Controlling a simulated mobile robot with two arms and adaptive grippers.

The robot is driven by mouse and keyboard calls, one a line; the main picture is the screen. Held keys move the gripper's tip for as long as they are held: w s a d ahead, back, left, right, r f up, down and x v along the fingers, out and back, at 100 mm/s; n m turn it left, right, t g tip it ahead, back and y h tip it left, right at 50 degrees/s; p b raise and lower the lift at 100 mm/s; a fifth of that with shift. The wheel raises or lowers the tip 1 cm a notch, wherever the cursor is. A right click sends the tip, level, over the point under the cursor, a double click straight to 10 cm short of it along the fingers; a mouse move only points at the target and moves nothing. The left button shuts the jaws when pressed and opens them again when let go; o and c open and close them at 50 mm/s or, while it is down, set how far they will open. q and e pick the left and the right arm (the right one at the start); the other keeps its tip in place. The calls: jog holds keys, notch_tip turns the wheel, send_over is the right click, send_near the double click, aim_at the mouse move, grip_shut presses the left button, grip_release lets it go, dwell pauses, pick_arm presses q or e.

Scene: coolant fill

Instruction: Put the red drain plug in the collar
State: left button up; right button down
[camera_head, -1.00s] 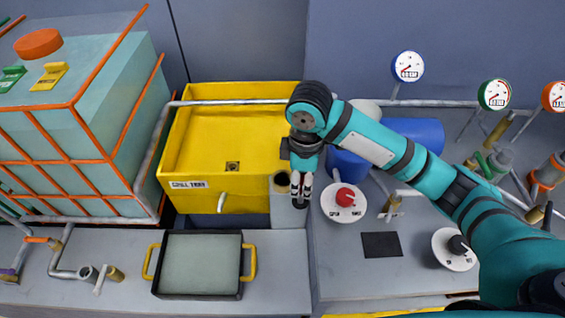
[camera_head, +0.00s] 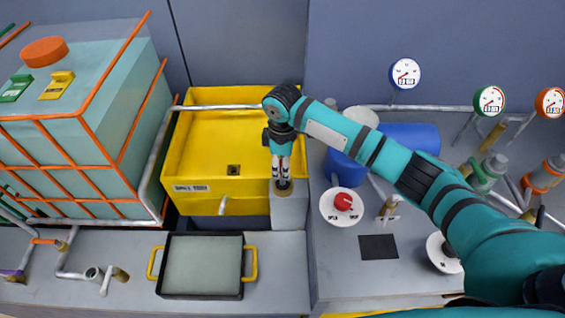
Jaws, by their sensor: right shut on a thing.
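The fingertips are at the collar's opening in this view. I cannot tell whether the plug is inside the collar or just above it. My left gripper is not in view.
The yellow spill tray (camera_head: 213,205) stands just left of the block. A black pan (camera_head: 201,292) with yellow handles sits in front. A red knob (camera_head: 343,201) on a white dial is to the right, near a blue drum (camera_head: 412,137).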

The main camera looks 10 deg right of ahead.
jog(key=shift+f, duration=0.15)
jog(key=c, duration=0.9)
grip_release()
notch_tip(320, 180, up, 12)
jog(key=b, duration=0.2)
jog(key=shift+r+b, duration=0.2)
jog(key=shift+b, duration=0.15)
jog(key=shift+f, duration=0.1)
